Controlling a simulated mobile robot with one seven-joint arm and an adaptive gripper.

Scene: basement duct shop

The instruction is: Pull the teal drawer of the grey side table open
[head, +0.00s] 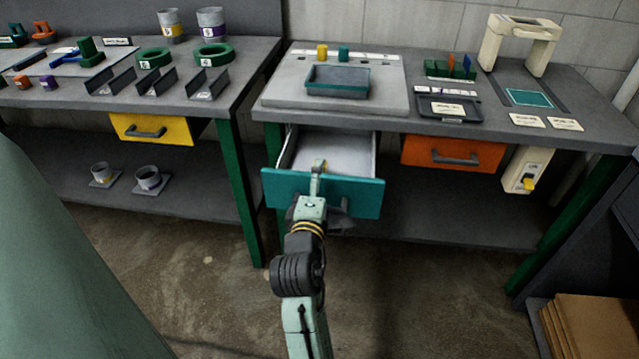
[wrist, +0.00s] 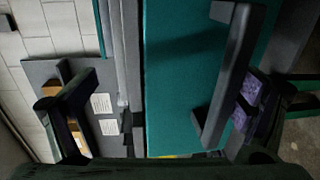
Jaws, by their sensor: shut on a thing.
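The teal drawer (head: 355,197) of the grey side table (head: 420,115) stands pulled out, its pale inside (head: 335,150) showing and looking empty. My gripper (head: 317,182) is at the middle of the drawer front, with one part reaching up over its top edge. In the wrist view the teal front (wrist: 185,80) fills the middle, with its dark bar handle (wrist: 222,80) to the right. One finger, with a purple pad, lies close beside the handle; the other is at the left. My gripper is shut on the drawer; the exact contact is hard to see.
An orange drawer (head: 430,152) is shut to the right. A teal-rimmed tray (head: 338,82) and other items stand on the table top. A second bench with a yellow drawer (head: 170,129) is at the left. Cardboard (head: 590,325) lies low at the right. Floor shows in front.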

